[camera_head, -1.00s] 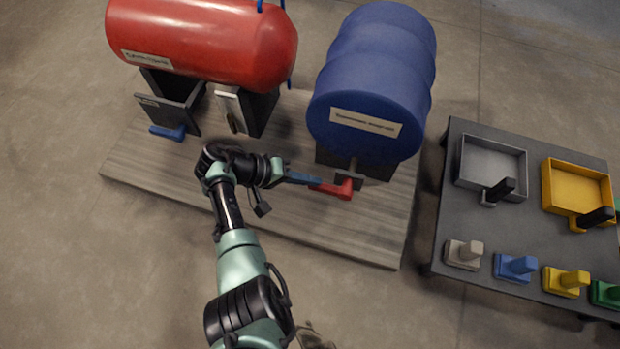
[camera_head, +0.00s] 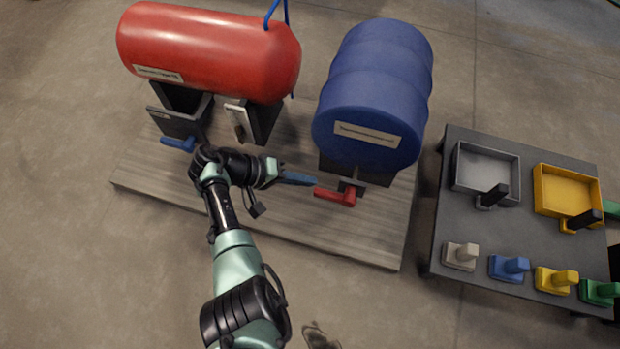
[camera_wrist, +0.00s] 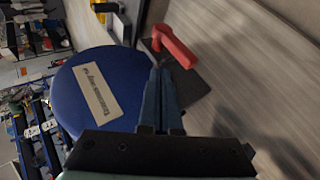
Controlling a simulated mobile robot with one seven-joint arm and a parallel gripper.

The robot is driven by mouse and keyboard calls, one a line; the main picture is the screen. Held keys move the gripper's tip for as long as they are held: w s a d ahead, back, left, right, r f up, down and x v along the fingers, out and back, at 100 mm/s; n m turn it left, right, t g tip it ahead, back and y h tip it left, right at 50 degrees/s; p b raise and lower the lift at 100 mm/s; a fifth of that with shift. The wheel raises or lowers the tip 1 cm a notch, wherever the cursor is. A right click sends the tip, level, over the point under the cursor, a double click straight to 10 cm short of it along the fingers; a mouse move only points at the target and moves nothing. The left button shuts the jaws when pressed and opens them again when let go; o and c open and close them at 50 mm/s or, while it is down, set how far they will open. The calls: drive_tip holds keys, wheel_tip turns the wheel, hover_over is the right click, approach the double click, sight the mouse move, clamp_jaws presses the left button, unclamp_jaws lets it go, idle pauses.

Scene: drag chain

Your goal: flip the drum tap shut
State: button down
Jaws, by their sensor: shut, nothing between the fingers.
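The blue drum (camera_head: 368,98) lies on its side on a dark stand, its labelled end toward me; it also shows in the wrist view (camera_wrist: 78,82). The red tap lever (camera_head: 336,195) sits below the drum's front end and points left. In the wrist view the red lever (camera_wrist: 174,45) lies just beyond my fingertips. My gripper (camera_head: 314,181) is shut and empty, with blue fingers. Its tips are just left of the lever's free end and slightly above it in the head view. A small gap shows there; in the wrist view contact is hard to judge.
A red tank (camera_head: 210,50) with a blue lever (camera_head: 178,144) stands at the left on the same wooden platform (camera_head: 300,235). A dark table (camera_head: 455,215) at the right holds trays and several coloured blocks. The platform's front strip is clear.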

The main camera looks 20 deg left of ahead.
drive_tip(key=a+f+p+v, duration=0.1)
drive_tip(key=v, duration=0.6)
idle(0.4)
